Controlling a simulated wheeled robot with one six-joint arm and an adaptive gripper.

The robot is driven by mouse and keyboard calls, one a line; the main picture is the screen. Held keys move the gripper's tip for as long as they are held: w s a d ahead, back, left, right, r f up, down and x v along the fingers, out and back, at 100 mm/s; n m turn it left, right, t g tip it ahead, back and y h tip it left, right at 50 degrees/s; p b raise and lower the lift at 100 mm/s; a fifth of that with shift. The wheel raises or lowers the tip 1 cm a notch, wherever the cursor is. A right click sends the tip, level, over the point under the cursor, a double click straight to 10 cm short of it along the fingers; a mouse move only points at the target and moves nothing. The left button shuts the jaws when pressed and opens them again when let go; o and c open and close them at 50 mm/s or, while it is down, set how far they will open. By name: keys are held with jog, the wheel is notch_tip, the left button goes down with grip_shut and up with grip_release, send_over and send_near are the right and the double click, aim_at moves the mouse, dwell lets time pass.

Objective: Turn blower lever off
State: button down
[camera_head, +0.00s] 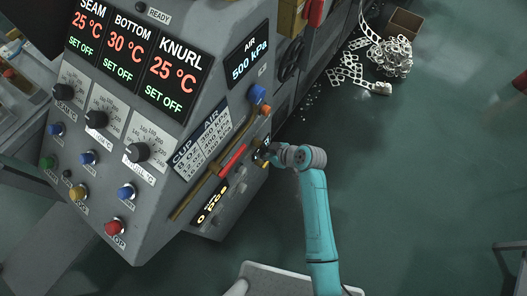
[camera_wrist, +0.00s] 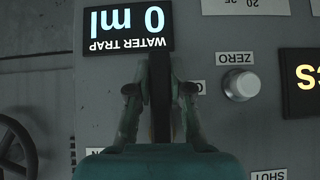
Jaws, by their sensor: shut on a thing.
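My gripper (camera_wrist: 160,110) is at the machine's side panel, and its two fingers are closed around a narrow dark upright bar (camera_wrist: 159,75), which looks like a lever. The bar stands just in front of the water trap display reading 0 ml. My gripper also shows in the head view (camera_head: 262,156), where it hides the bar.
A long bar with a red sleeve (camera_head: 232,160) and a blue knob (camera_head: 257,93) lie left of and above my gripper. A silver zero button (camera_wrist: 241,84) is on the right in the wrist view. Open green floor (camera_head: 420,190) lies to the right.

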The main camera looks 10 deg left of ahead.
jog(key=c, duration=1)
grip_release()
jog(key=shift+s+f, duration=0.15)
jog(key=shift+c, duration=0.2)
jog(key=shift+d+r, duration=0.25)
jog(key=shift+r, duration=0.1)
jog(key=v, duration=1.1)
jog(key=shift+s+d, duration=0.1)
